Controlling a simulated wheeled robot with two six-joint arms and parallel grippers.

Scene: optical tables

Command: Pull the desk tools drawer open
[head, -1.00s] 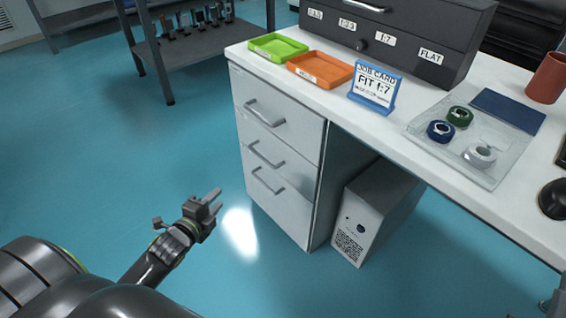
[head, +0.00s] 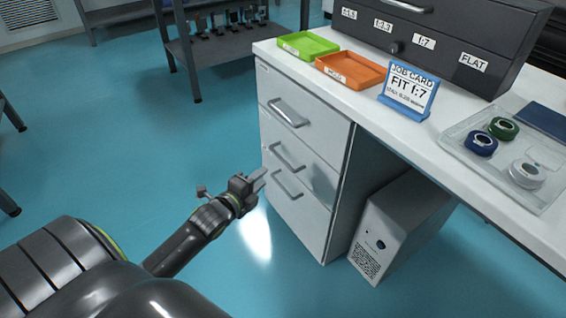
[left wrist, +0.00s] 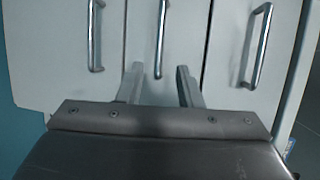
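A white desk cabinet has three drawers, the top (head: 300,118), the middle (head: 293,155) and the bottom (head: 290,195), each with a silver bar handle. All three look shut. I cannot read which one is the tools drawer. My left gripper (head: 260,179) is in front of the cabinet, near the height of the lower two handles. In the left wrist view my left gripper (left wrist: 160,86) is open and empty. Its fingers point at the drawer fronts, with the middle handle (left wrist: 161,38) lined up between them, apart from both. My right gripper is out of view.
On the white desktop stand a green tray (head: 308,45), an orange tray (head: 350,69), a blue job card stand (head: 408,94) and a dark drawer unit (head: 440,45). A computer tower (head: 400,225) stands right of the cabinet.

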